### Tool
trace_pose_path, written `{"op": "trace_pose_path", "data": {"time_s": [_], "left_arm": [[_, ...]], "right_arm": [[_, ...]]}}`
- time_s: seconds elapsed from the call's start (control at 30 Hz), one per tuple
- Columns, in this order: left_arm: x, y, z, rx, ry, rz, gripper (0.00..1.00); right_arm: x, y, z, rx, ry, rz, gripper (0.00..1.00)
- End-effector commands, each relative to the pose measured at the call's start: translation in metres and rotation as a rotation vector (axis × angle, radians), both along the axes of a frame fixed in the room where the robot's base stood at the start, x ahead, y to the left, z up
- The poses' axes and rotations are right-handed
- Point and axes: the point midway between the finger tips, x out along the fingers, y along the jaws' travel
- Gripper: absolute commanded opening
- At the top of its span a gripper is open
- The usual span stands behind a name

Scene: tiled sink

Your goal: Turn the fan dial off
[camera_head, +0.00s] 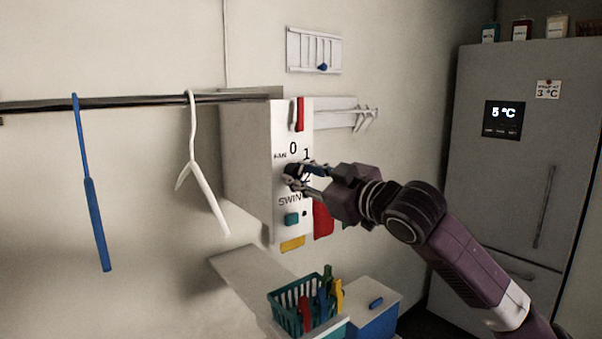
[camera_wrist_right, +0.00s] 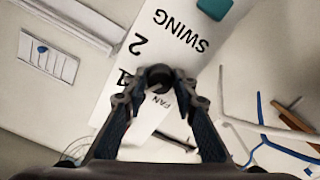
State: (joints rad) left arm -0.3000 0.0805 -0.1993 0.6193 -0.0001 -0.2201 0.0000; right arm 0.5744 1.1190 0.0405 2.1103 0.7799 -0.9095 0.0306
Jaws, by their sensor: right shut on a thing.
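The fan dial (camera_wrist_right: 158,77) is a dark round knob on the white panel (camera_head: 282,132) of a box on the wall. The panel carries the marks FAN, 0, 1, 2 and SWING. My right gripper (camera_wrist_right: 158,92) is shut on the dial, with one finger on each side of it. In the head view the right gripper (camera_head: 297,178) reaches the panel from the right and covers most of the dial and part of the 2. I cannot tell which number the dial points to. My left gripper is not in view.
A teal button (camera_head: 292,219) sits below SWING. A rail holds a blue hanger (camera_head: 95,220) and a white hanger (camera_head: 208,190) left of the box. Below stand a teal basket (camera_head: 283,312) of pegs and a blue box (camera_head: 378,325). A grey fridge (camera_head: 515,180) is at right.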

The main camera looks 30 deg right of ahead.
Motion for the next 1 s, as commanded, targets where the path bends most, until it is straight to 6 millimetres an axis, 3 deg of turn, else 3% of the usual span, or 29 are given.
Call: {"op": "trace_pose_path", "data": {"time_s": [0.5,1.0], "left_arm": [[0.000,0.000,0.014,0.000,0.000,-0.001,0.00],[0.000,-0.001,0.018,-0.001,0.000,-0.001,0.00]], "right_arm": [[0.000,-0.001,0.001,-0.422,-0.030,-0.001,0.02],[0.000,-0.001,0.000,-0.559,-0.043,0.000,0.02]]}}
